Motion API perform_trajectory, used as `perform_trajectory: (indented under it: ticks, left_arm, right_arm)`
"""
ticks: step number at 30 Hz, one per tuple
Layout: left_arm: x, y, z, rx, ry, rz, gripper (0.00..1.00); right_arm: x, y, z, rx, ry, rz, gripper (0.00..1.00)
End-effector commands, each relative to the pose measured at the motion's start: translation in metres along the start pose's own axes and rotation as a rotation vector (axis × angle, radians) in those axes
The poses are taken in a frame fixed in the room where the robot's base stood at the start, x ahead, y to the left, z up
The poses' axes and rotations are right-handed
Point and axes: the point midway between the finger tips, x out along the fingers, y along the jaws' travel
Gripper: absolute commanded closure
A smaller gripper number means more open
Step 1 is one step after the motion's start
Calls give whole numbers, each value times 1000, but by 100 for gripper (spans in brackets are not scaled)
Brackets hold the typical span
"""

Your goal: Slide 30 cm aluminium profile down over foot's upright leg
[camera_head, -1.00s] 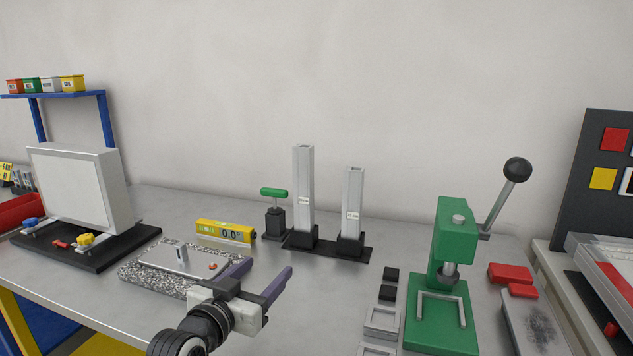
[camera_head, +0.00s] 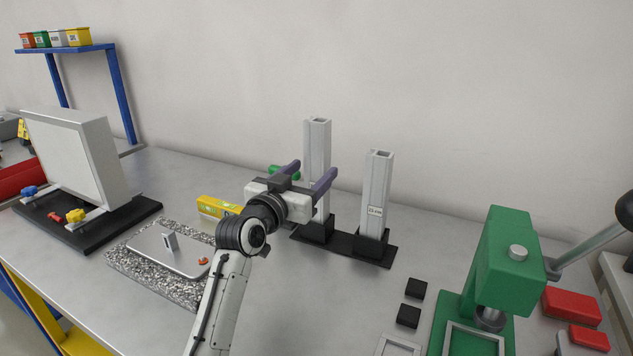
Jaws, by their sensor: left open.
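Two silver square-tube aluminium profiles stand upright in a black holder (camera_head: 345,245): a taller one (camera_head: 318,137) on the left and a shorter one (camera_head: 379,180) on the right. The shorter one's label is too small to read surely. My left gripper (camera_head: 313,170) is open, its two purple fingers pointing at the taller profile, one to each side of it in the picture. I cannot tell whether they touch it. The foot, a light grey plate (camera_head: 150,250) with a short upright leg (camera_head: 169,241), lies on a speckled slab (camera_head: 120,262). My right gripper is out of view.
A yellow digital level (camera_head: 215,208) lies behind the slab, partly hidden by my arm. A green-handled tool (camera_head: 280,172) is mostly hidden behind my gripper. A green press (camera_head: 505,262) stands at right, with black blocks (camera_head: 415,288) beside it. A white panel (camera_head: 75,155) stands at left.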

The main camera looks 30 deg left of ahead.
Motion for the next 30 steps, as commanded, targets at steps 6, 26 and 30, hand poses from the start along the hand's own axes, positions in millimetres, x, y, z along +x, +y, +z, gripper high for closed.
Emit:
perform_trajectory:
  ticks: [6,26,30]
  left_arm:
    - [31,-4,1,-1,-1,0,39]
    - [45,-4,2,0,-1,0,81]
    - [45,-4,0,0,2,-1,91]
  right_arm:
    - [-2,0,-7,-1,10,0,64]
    - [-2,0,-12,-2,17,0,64]
    - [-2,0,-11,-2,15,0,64]
